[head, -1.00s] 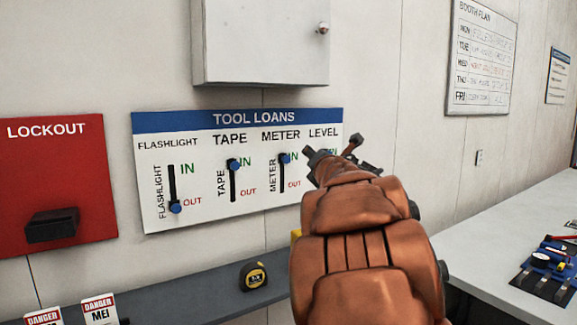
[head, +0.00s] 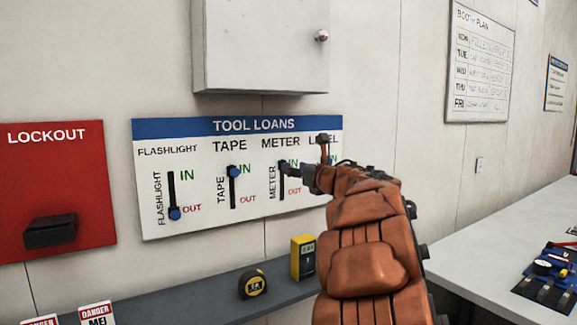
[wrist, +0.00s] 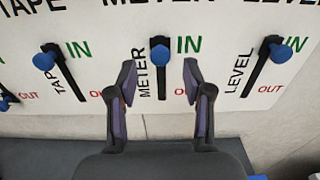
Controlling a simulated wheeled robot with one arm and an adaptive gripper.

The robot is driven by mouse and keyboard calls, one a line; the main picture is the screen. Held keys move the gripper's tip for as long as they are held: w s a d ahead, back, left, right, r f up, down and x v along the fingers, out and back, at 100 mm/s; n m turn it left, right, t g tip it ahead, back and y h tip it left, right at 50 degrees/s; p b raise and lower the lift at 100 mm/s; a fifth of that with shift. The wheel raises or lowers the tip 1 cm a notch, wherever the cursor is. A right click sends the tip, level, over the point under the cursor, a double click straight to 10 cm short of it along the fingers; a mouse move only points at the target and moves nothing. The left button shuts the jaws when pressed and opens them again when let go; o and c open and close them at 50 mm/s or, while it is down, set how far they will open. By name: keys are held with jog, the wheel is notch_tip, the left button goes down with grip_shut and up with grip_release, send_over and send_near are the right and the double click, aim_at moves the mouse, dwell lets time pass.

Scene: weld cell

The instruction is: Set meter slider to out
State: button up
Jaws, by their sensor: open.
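The tool loans board (head: 180,235) hangs on the wall with several vertical sliders. The meter slider's blue knob (wrist: 160,55) is at the top of its black slot, beside the green IN; the red OUT is lower down. In the head view my gripper (head: 296,172) is in front of the meter slot and hides part of it. In the wrist view my gripper (wrist: 160,80) is open, with one finger on each side of the meter slot. The knob is between and slightly above the fingertips, with no visible contact.
The tape knob (wrist: 44,61) and level knob (wrist: 283,54) stand at IN on either side. The flashlight knob (head: 175,214) is at OUT. A shelf (head: 200,309) below holds a tape measure (head: 252,284) and a yellow meter (head: 303,258). A cabinet (head: 260,45) hangs above.

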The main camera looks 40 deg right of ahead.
jog(key=w+p, duration=0.1)
jog(key=w, duration=0.3)
jog(key=shift+w+d, duration=0.1)
jog(key=shift+w, duration=0.05)
grip_shut()
dwell(0.4)
